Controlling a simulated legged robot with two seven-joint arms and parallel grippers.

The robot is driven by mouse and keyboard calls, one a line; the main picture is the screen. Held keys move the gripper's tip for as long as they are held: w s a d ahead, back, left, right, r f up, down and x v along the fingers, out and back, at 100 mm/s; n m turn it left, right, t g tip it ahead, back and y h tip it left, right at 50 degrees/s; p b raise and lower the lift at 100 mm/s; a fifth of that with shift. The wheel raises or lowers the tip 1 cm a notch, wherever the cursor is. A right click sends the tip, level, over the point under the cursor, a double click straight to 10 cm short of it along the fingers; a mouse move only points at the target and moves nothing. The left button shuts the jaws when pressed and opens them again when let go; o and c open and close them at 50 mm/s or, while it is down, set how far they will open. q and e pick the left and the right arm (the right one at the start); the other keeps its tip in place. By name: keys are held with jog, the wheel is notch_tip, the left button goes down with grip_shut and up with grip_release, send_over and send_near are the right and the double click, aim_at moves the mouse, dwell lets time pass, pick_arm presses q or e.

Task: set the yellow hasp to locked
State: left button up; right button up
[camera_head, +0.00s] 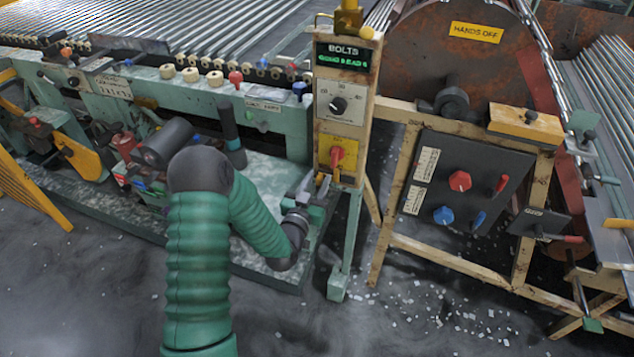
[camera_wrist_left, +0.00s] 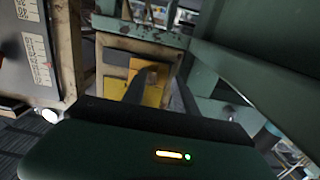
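A yellow plate (camera_head: 350,146) with a red handle (camera_head: 337,155) is low on the post panel under the dial. My left gripper (camera_head: 308,184) is at the post's lower left, close to this piece; contact and finger gap are unclear. In the left wrist view, a yellow surface (camera_wrist_left: 153,94) lies straight ahead, partly hidden by a grey finger-like part. My right gripper is not in view.
The post carries a BOLTS display (camera_head: 344,58) and a dial (camera_head: 338,105). To the right, a dark panel (camera_head: 457,180) with red and blue knobs sits on a wooden frame. A green machine bed (camera_head: 270,120) runs behind my left arm. Floor in front is open.

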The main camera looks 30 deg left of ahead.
pick_arm(q)
jog(key=shift+d+r, duration=0.1)
jog(key=shift+d, duration=0.1)
jog(key=shift+c, duration=0.3)
jog(key=shift+a, duration=0.3)
grip_shut()
dwell(0.5)
